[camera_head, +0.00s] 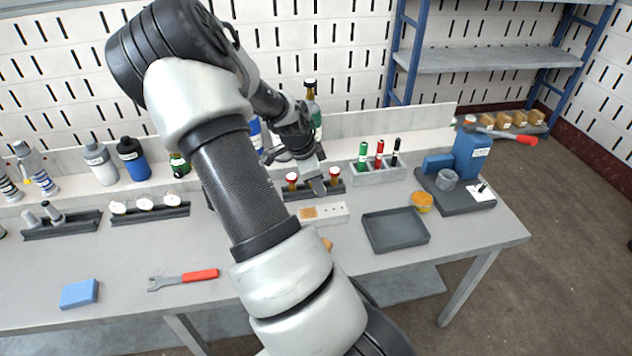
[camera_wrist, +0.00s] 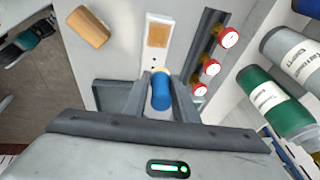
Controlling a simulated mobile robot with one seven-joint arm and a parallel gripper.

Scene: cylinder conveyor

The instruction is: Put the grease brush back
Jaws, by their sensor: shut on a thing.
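My gripper (camera_wrist: 160,102) is shut on a short blue cylinder with a pale end, which looks like the handle of the grease brush (camera_wrist: 160,92). The rest of the brush is hidden, and I cannot tell whether it touches anything below. In the head view my gripper (camera_head: 318,180) is over the back of the bench, beside the dark rack with red-capped vials; the brush cannot be made out there. A white block with a tan pad (camera_wrist: 158,38) lies just beyond the fingertips. It also shows in the head view (camera_head: 338,212).
The dark vial rack (camera_wrist: 207,48) stands close on the right, with bottles (camera_wrist: 265,95) beyond it. A tan cylinder (camera_wrist: 88,27) lies left. A grey tray (camera_head: 397,247), an orange round tub (camera_head: 421,202) and a clear cup (camera_head: 446,180) stand to the right on the bench.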

